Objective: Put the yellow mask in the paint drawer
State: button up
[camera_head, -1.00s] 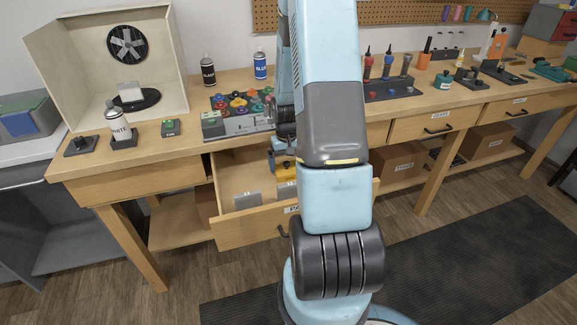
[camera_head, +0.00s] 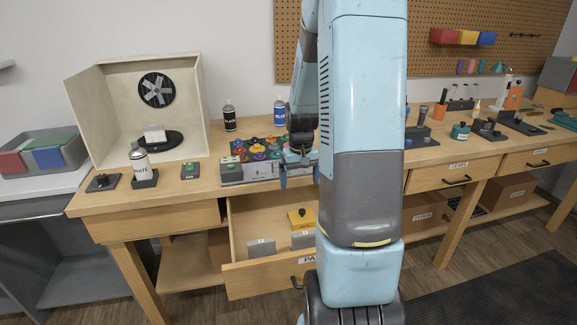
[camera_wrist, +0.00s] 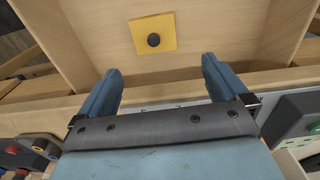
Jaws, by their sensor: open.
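The yellow mask (camera_head: 301,217), a flat yellow plate with a black knob, lies inside the open paint drawer (camera_head: 238,222). In the wrist view the mask (camera_wrist: 168,32) lies flat on the bare drawer floor (camera_wrist: 215,30), beyond my fingertips. The drawer is pulled out, and its front label is partly hidden by my arm. My gripper (camera_head: 299,178) is above the drawer, near the bench edge. In the wrist view its two blue fingers (camera_wrist: 161,68) are spread wide with nothing between them, apart from the mask.
Two grey blocks (camera_head: 261,248) stand in the drawer near its front. A rack of colored paint pots (camera_head: 262,150) sits on the bench beside my gripper. A white spray can (camera_head: 140,162) and a spray booth (camera_head: 100,110) are at the left. A closed drawer (camera_head: 455,174) is at the right.

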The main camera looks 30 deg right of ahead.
jog(key=s+a+r+t, duration=0.1)
jog(key=s+a+r, duration=0.2)
jog(key=a+r, duration=0.5)
jog(key=s+a+r+n+t, duration=0.1)
jog(key=s+a+r+t, duration=0.1)
jog(key=s+a+r, duration=0.3)
jog(key=s+a+r+n+t, duration=0.2)
jog(key=s+a+r, duration=0.3)
jog(key=s+r, duration=0.6)
jog(key=shift+s, duration=0.25)
jog(key=shift+w, duration=0.1)
